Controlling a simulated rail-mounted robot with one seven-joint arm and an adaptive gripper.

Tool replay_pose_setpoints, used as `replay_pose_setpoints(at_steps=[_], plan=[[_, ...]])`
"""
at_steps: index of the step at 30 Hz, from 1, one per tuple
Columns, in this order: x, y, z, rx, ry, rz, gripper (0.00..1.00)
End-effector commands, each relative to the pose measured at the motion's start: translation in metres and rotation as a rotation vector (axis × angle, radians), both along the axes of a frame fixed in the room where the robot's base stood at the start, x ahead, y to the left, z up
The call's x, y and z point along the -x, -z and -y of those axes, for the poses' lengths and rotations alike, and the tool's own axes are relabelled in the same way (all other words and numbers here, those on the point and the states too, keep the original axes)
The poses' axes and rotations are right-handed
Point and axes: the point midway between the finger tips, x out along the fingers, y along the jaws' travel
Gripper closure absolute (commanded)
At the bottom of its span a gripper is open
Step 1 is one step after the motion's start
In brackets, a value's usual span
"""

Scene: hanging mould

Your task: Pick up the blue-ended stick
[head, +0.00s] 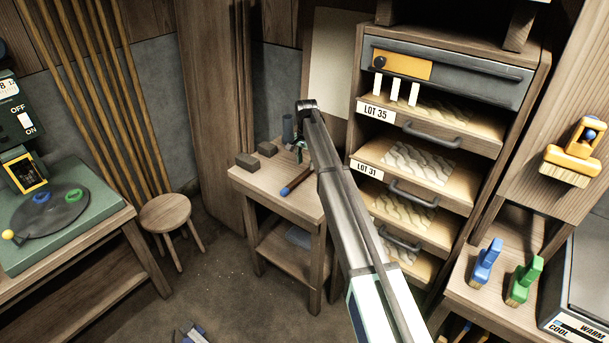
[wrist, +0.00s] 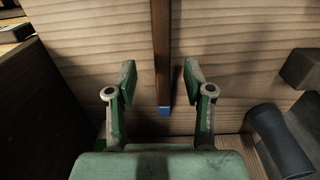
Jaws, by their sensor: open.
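The blue-ended stick (head: 298,181) is a thin brown rod lying on top of the small wooden table (head: 262,184), its blue end towards the front left edge. In the wrist view the stick (wrist: 161,52) runs down the middle, with its blue end (wrist: 164,111) lowest. My gripper (wrist: 160,76) is open and empty. The stick shows between its two green fingers, with a gap on each side. How high the fingers are above the table is hard to tell. In the head view my gripper (head: 300,152) is small and partly hidden by my arm, over the back of the table.
Dark blocks (head: 247,162) (head: 267,149) and a dark cylinder (head: 288,127) stand on the same table. The cylinder (wrist: 278,138) and a block (wrist: 304,68) are right of my gripper in the wrist view. A drawer rack (head: 452,120) stands to the right, a stool (head: 166,212) to the left.

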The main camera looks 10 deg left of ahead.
Motion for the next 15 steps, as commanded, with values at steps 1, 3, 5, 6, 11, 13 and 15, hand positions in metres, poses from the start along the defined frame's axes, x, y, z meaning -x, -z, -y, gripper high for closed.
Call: replay_pose_setpoints(at_steps=[1, 3, 5, 6, 11, 13, 15], plan=[[0.000, 0.002, 0.000, 0.000, 0.000, -0.001, 0.48], [-0.001, 0.007, -0.001, 0.000, 0.000, -0.001, 0.48], [-0.002, 0.013, -0.001, 0.000, 0.000, -0.001, 0.48], [-0.002, 0.019, -0.001, 0.001, 0.000, -0.002, 0.48], [-0.003, 0.041, -0.002, 0.000, 0.000, -0.001, 0.48], [-0.002, 0.047, -0.002, 0.000, 0.000, -0.001, 0.48], [-0.003, 0.049, -0.002, 0.000, 0.000, 0.000, 0.48]])
